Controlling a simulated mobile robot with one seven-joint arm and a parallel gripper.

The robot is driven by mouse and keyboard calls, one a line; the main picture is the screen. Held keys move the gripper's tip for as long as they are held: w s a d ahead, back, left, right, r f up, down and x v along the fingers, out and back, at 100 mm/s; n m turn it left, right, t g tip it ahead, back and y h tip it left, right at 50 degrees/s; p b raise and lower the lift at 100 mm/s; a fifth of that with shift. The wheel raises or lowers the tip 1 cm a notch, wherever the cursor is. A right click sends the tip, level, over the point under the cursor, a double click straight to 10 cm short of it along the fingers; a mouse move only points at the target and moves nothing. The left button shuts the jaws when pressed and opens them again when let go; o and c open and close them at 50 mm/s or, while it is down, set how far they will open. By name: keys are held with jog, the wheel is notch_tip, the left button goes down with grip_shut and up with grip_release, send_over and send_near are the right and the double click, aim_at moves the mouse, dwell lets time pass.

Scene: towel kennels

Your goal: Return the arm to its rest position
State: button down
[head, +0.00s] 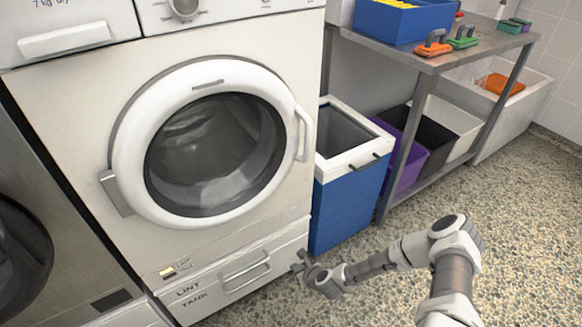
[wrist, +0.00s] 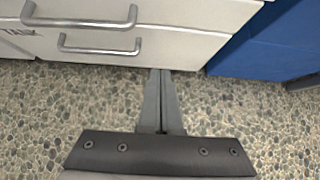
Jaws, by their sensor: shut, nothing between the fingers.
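My gripper (head: 300,264) is at the end of my outstretched arm, low in front of the washing machine (head: 70,95) in the head view. It is near the right side of the lower drawers marked LINT and TANK (head: 240,272). In the wrist view my gripper (wrist: 162,75) points toward the drawer fronts. Its two fingers are together with nothing between them. The drawer handles (wrist: 85,20) are to the left of the fingers in that view. I cannot tell whether the fingertips touch the machine.
A blue bin with a white rim (head: 345,200) stands right of the machine. A metal table (head: 440,60) holds a blue box (head: 400,22) and brushes, with several bins beneath. The round door (head: 215,150) is shut. Pebbled floor (head: 530,220) is clear at right.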

jog(key=w+d+r+n+g+h, duration=0.1)
jog(key=d+r+n, duration=0.2)
jog(key=r+n, duration=0.45)
jog(key=w+d+r+n+g+h, duration=0.1)
jog(key=d+r+n, duration=0.3)
jog(key=r, duration=0.6)
jog(key=w+d+r+n+g, duration=0.1)
jog(key=d+r+n, duration=0.3)
jog(key=r, duration=0.5)
jog(key=s+d+r+n+h, duration=0.15)
jog(key=s+r+n, duration=0.4)
jog(key=r, duration=0.75)
jog(key=s+r+n+h, duration=0.2)
jog(key=s+r+n, duration=0.2)
jog(key=s+r, duration=0.55)
jog(key=s+r+n+t, duration=0.1)
jog(key=s+r+n, duration=0.3)
jog(key=s+r, duration=0.65)
notch_tip(320, 180, up, 23)
jog(key=p, duration=2.4)
jog(key=shift+s+a+n+y, duration=0.3)
jog(key=shift+s+a+y, duration=0.05)
jog(key=shift+s, duration=0.05)
jog(key=c, duration=1.6)
grip_release()
